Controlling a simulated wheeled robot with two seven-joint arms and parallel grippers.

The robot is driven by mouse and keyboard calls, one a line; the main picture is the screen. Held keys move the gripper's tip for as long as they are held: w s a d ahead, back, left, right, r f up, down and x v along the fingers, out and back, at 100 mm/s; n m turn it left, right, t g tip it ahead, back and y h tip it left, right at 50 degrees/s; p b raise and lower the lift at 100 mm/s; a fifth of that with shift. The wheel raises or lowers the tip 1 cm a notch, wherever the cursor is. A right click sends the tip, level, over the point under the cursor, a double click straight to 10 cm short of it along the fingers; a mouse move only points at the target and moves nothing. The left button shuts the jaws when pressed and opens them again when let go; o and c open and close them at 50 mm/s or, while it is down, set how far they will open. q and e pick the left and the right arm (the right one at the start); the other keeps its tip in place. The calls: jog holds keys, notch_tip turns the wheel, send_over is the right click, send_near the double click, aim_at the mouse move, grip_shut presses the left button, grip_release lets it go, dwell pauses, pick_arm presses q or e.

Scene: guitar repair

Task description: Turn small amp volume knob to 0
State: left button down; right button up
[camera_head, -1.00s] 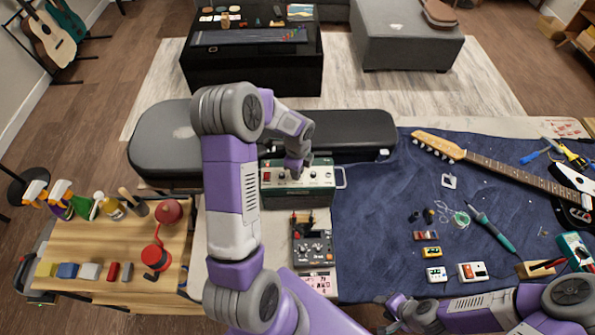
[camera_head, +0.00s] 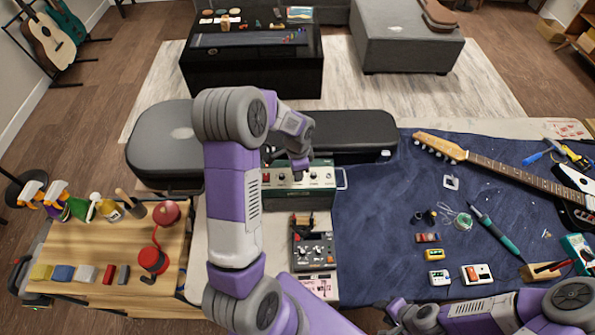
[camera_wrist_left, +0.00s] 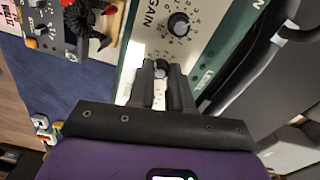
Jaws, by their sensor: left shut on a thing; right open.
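The small amp (camera_head: 290,203) is a green box with a pale control panel, at the back edge of the worktable near the middle of the head view. My left gripper (camera_head: 299,174) reaches down onto its panel. In the left wrist view, its fingers (camera_wrist_left: 162,72) are shut around a small dark knob with a light top (camera_wrist_left: 161,68); its pointer cannot be read. Another black knob (camera_wrist_left: 179,24), with printed numbers around it, stands beside the lettering "GAIN". My right gripper (camera_head: 397,312) is open, low in the head view, away from the amp.
A dark pedal unit (camera_head: 313,250) stands in front of the amp. A black case (camera_head: 345,130) lies behind it. The blue mat (camera_head: 375,235) holds several small pedals, a soldering iron (camera_head: 497,232) and a guitar (camera_head: 500,167). A wooden side table (camera_head: 60,250) is at left.

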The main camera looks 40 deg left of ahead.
dwell(0.4)
pick_arm(q)
jog(key=c, duration=1)
grip_release()
jog(key=shift+c, duration=0.2)
notch_tip(320, 180, up, 8)
jog(key=shift+f+p, duration=0.2)
jog(key=shift+p, duration=0.25)
